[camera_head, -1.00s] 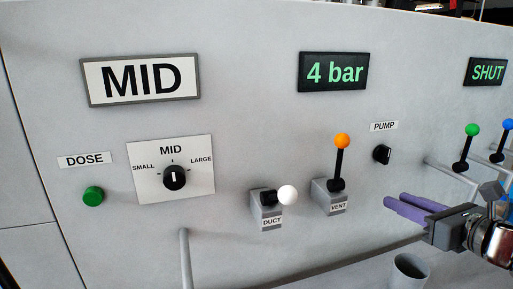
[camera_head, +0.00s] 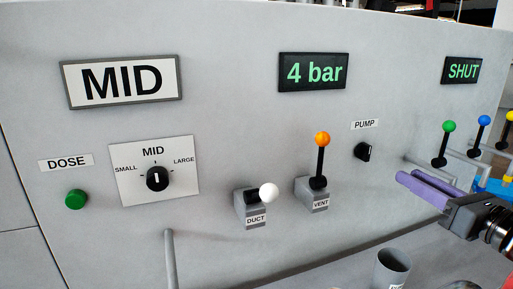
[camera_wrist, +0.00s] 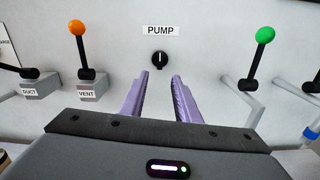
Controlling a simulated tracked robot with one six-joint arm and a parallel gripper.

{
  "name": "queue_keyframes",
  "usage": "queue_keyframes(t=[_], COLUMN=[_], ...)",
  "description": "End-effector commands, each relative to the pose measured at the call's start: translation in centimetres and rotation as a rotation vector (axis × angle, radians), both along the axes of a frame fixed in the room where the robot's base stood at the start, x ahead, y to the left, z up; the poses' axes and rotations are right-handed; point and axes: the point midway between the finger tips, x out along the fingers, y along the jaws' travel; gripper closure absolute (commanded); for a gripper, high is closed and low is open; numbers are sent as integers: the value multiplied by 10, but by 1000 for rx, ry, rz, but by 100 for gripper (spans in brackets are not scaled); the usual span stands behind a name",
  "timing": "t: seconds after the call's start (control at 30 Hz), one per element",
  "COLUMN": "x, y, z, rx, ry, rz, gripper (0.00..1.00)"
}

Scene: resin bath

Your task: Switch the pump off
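The pump switch (camera_head: 363,152) is a small black rotary knob on the grey panel, under the label PUMP (camera_head: 365,125). In the wrist view the knob (camera_wrist: 160,60) shows a light pointer mark standing about upright. My gripper (camera_head: 408,183) has purple fingers and is to the right of and below the knob in the head view. In the wrist view the gripper (camera_wrist: 160,76) is open, its fingertips a little apart just below the knob. Nothing is between the fingers, and they look clear of the knob.
The VENT lever (camera_head: 320,165) with its orange ball and the DUCT lever (camera_head: 262,194) stand left of the knob. A green-ball lever (camera_head: 446,142) and a pipe are to the right. A grey cup (camera_head: 391,268) stands below.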

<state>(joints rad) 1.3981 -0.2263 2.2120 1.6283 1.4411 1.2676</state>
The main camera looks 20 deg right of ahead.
Motion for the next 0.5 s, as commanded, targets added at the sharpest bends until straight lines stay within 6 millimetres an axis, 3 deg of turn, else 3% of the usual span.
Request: queue_keyframes(t=[0.5], x=[49], y=[2], z=[0], rx=[0], ry=[0], rz=[1], gripper=[71])
